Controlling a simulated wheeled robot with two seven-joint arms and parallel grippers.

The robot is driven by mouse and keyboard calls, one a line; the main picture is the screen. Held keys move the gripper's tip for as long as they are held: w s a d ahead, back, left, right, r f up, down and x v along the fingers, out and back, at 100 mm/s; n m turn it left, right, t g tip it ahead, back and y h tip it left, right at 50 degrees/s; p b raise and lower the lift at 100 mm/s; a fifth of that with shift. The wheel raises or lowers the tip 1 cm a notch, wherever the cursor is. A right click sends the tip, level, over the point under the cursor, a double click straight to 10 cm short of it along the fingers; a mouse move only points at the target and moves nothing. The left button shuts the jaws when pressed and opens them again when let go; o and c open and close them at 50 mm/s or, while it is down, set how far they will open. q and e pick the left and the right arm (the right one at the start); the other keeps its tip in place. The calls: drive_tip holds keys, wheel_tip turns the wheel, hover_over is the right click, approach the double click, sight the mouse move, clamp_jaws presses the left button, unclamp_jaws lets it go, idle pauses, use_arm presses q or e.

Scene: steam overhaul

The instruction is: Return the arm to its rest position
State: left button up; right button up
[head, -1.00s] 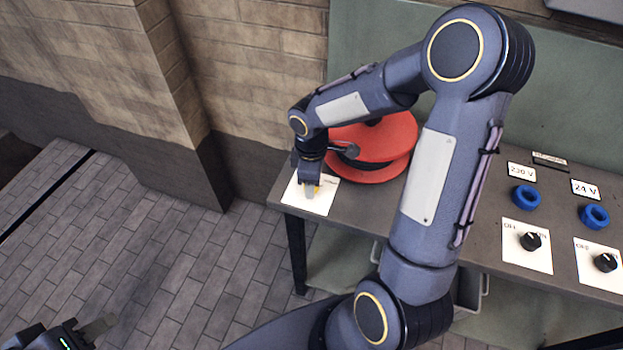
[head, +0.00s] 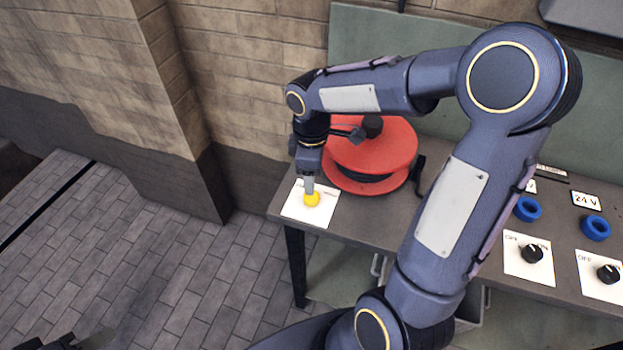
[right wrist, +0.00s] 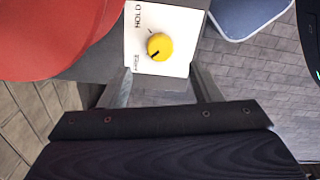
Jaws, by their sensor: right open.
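My right arm reaches over the bench. Its gripper (head: 309,183) points down at the yellow knob (head: 312,199) on a white plate (head: 293,208) at the bench's left end. In the right wrist view the knob (right wrist: 159,46) lies just beyond the fingertips, and the open gripper (right wrist: 160,78) has nothing between its fingers. The word HOLD shows on the plate; a second label is too small to read. My left gripper (head: 82,341) is only partly in view at the bottom left edge, and its jaws are unclear.
A red reel (head: 372,150) stands close beside my right gripper. Two blue rings (head: 527,209) (head: 595,228) and two black knobs (head: 532,254) (head: 609,273) are on the bench (head: 462,256) to the right. A brick wall (head: 245,80) is behind; the paved floor at left is clear.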

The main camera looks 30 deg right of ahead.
drive_tip(key=shift+r, duration=0.1)
idle(0.4)
drive_tip(key=shift+s+r, duration=0.2)
drive_tip(key=shift+r, duration=0.05)
drive_tip(key=s+a+r+m+t+y, duration=0.2)
drive_tip(key=s+r+m, duration=0.1)
drive_tip(key=s+m, duration=0.3)
drive_tip(key=s+a+r+m+t+y, duration=0.1)
drive_tip(key=s+a+r+m+t, duration=0.1)
drive_tip(key=s+m, duration=0.4)
drive_tip(key=s+r+t, duration=0.1)
drive_tip(key=s, duration=0.3)
drive_tip(key=shift+s+a+t+y, duration=0.3)
drive_tip(key=shift+s+y, duration=0.05)
drive_tip(key=shift+y, duration=0.05)
